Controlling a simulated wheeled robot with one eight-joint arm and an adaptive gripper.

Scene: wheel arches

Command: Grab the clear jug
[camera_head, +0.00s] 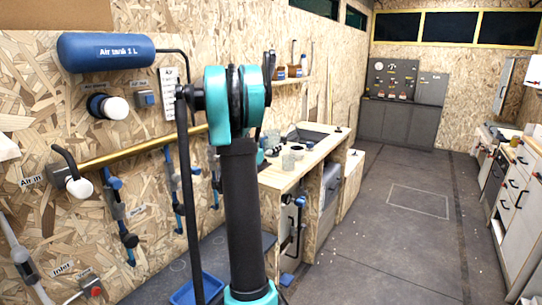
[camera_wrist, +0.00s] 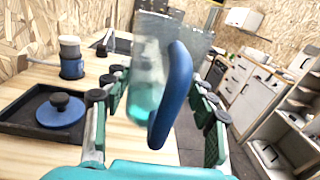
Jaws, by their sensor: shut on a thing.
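The clear jug (camera_wrist: 148,62) is upright in the middle of the wrist view, see-through, with a thick blue handle (camera_wrist: 180,85) facing the camera and a teal tint low in its body. My gripper (camera_wrist: 160,100) has its green-padded fingers on both sides of the jug and is shut on it. The jug's base is partly hidden by the handle and gripper, so I cannot tell whether it touches the wooden top. In the head view my own arm stands in front, and I cannot make out the gripper or the jug there.
A black tray (camera_wrist: 20,122) with a blue round lid (camera_wrist: 60,112) lies at left on the wooden worktop (camera_wrist: 100,68). A blue and cream canister (camera_wrist: 71,60) stands behind it. White cabinets (camera_wrist: 247,85) line the right. The floor (camera_head: 400,235) is open.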

